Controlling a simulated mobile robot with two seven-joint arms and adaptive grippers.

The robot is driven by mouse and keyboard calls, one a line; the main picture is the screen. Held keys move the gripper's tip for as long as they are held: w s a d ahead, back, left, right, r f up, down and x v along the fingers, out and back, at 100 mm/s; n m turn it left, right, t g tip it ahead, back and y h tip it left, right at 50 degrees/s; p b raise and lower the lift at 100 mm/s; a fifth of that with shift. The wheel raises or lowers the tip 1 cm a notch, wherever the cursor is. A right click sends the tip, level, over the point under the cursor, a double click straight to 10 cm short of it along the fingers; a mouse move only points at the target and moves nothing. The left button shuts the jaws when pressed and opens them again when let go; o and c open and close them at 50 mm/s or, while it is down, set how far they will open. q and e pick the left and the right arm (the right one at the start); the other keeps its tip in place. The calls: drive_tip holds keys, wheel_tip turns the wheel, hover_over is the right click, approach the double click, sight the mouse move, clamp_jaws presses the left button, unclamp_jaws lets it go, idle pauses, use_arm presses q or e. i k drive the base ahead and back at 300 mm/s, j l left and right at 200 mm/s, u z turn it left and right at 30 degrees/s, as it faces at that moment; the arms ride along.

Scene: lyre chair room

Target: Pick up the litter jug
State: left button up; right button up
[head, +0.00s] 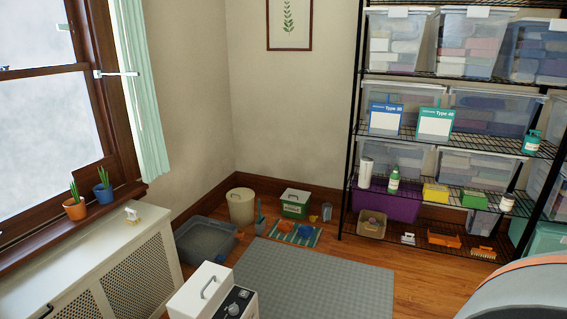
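No label that reads as litter jug can be made out. A white and green container (295,203) with a handle on top stands on the floor against the back wall and may be the jug, but I cannot tell for sure. A beige round bin (241,207) stands to its left in the corner. A grey open tray (205,240), like a litter tray, lies in front of the bin. Neither of my grippers shows in the head view.
A grey floor mat (318,280) covers the middle floor. A striped mat (292,233) with small items lies behind it. A white appliance (213,293) stands in front. A radiator cover (90,270) is left; a wire shelf (470,137) with bins is right.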

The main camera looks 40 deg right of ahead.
sight(366, 164)
drive_tip(key=z, duration=1.7)
